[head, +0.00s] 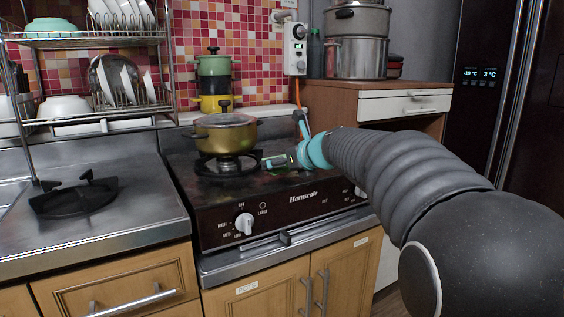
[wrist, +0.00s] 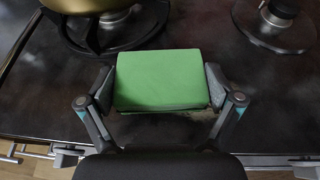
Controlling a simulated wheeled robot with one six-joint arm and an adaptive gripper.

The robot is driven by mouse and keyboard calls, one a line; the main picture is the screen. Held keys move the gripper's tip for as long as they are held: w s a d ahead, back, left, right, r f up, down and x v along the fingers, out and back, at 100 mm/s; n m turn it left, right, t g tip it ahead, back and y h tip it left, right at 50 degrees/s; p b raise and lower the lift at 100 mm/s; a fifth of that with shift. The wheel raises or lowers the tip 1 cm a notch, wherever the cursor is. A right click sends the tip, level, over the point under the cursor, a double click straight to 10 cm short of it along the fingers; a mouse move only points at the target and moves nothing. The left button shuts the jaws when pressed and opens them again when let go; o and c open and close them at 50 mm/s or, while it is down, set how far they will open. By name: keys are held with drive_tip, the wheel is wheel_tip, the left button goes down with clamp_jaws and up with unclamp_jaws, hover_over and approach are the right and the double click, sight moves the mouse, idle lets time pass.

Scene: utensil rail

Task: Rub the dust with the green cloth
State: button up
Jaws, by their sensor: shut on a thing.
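The green cloth (wrist: 158,80) is a folded, block-like pad between the two fingers of my gripper (wrist: 158,88) in the wrist view. My gripper is shut on it, one finger at each side. In the head view my gripper (head: 280,161) is low over the dark stove top (head: 262,187), right of the pot; the cloth is mostly hidden there. I cannot tell whether the cloth touches the stove top. Faint greyish smudges show on the stove top in the wrist view, but I cannot clearly make out the dust.
A gold lidded pot (head: 226,134) stands on the left burner, close to my gripper. A second burner (wrist: 275,27) is at the upper right of the wrist view. A dish rack (head: 95,40) is at the left. Stacked steel pots (head: 357,50) stand on a cabinet behind.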

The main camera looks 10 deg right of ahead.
drive_tip(key=shift+f+b, duration=0.8)
drive_tip(key=shift+f, duration=0.3)
idle(0.4)
drive_tip(key=shift+d, duration=0.1)
drive_tip(key=shift+w+d+r+p, duration=0.1)
drive_tip(key=shift+w+d+p, duration=0.15)
drive_tip(key=shift+d, duration=0.5)
drive_tip(key=shift+w+d+p, duration=0.1)
drive_tip(key=shift+w+d, duration=0.1)
drive_tip(key=shift+d, duration=0.5)
drive_tip(key=shift+w+d+f+p, duration=0.1)
drive_tip(key=shift+w+d, duration=0.1)
drive_tip(key=shift+d, duration=0.45)
drive_tip(key=shift+w+d+f+p, duration=0.1)
drive_tip(key=shift+w+d+p, duration=0.1)
drive_tip(key=shift+d, duration=0.4)
drive_tip(key=shift+w+d+f+p, duration=0.1)
drive_tip(key=shift+w+d, duration=0.1)
drive_tip(key=shift+d, duration=0.45)
drive_tip(key=shift+w+d+r+p, duration=0.1)
drive_tip(key=shift+w+d+p, duration=0.2)
drive_tip(key=shift+d, duration=0.55)
drive_tip(key=shift+w+d+p, duration=0.2)
drive_tip(key=shift+w+d, duration=0.05)
drive_tip(key=shift+d, duration=0.6)
